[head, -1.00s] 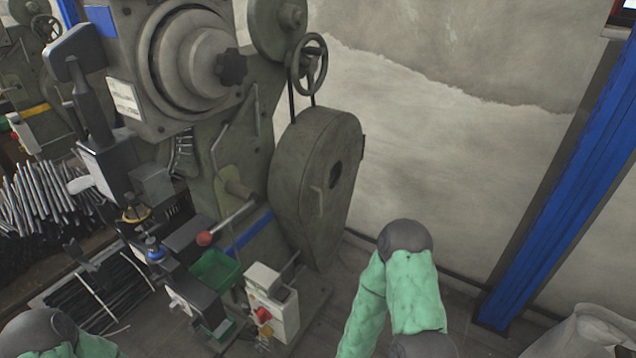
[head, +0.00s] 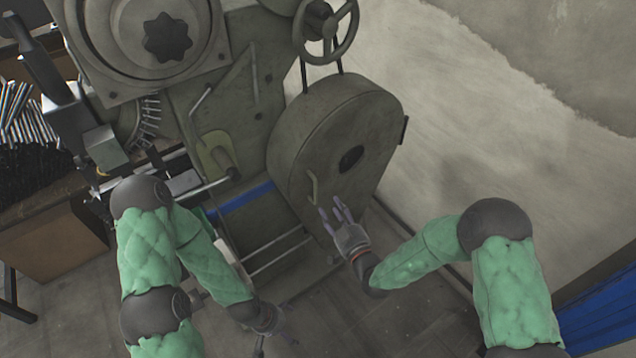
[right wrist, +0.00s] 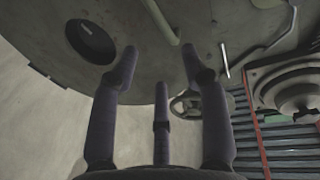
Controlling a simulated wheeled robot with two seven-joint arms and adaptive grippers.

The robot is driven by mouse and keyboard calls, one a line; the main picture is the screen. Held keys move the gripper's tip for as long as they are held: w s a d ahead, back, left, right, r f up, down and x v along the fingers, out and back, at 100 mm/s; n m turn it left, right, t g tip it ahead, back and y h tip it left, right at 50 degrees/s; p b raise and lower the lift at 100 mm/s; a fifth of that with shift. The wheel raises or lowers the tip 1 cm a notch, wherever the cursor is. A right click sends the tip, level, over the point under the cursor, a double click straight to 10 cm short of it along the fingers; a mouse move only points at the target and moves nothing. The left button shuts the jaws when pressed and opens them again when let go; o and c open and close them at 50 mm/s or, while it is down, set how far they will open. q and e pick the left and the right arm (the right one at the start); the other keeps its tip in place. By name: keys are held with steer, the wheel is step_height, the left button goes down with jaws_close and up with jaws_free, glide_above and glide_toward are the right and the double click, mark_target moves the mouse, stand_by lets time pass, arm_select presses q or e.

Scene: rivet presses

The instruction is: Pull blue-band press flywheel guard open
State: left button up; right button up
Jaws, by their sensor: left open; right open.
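The blue-band press (head: 252,196) stands in the middle of the head view, with a blue stripe low on its body. Its grey-green flywheel guard (head: 360,120) is on the press's right side, with a dark round hole and a small bar handle (head: 314,188). The handle also shows at the top of the right wrist view (right wrist: 161,20). My right gripper (head: 335,210) is open just below and right of the handle, its fingers pointing up toward it, apart from it as far as I can see. My left gripper (head: 284,338) is open, low and empty near the floor.
A handwheel (head: 326,28) sits above the guard. A lever with a bar (head: 205,187) sticks out left of the guard. A wooden bench (head: 60,235) with metal rods stands at the left. The floor below the guard is clear.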

steer(key=b+x, duration=0.2)
steer(key=x, duration=0.8)
steer(key=shift+w+a, duration=0.25)
steer(key=shift+a, duration=0.05)
jaws_close()
